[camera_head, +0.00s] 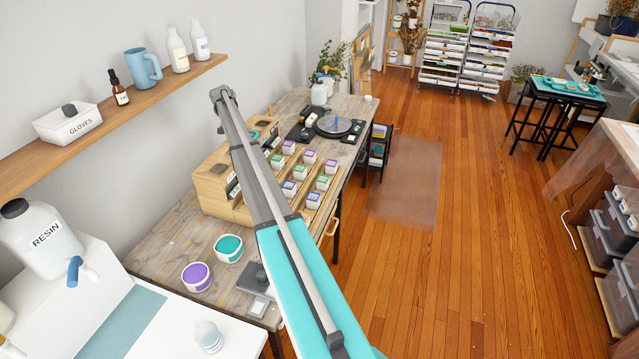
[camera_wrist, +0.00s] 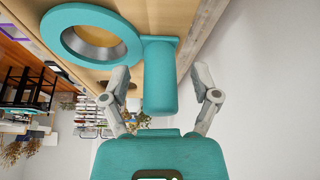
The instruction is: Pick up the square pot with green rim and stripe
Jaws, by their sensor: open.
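Several small square pots with coloured rims stand in rows on the wooden rack at the middle of the head view. Pots with a green rim and stripe include one at the back (camera_head: 277,160), one in the middle (camera_head: 300,172) and one nearer the front (camera_head: 323,182). My arm crosses in front of the rack's left part and hides some of it. My gripper (camera_wrist: 160,92) shows in the wrist view with its two grey fingers spread and no pot between them. The wrist view does not show the square pots, and my gripper is away from them.
A wall shelf (camera_head: 165,88) holds a blue mug (camera_head: 143,68), bottles and a gloves box (camera_head: 68,122). A purple tub (camera_head: 196,277) and a teal tub (camera_head: 229,248) sit on the bench before the rack. A dark turntable (camera_head: 334,125) stands behind.

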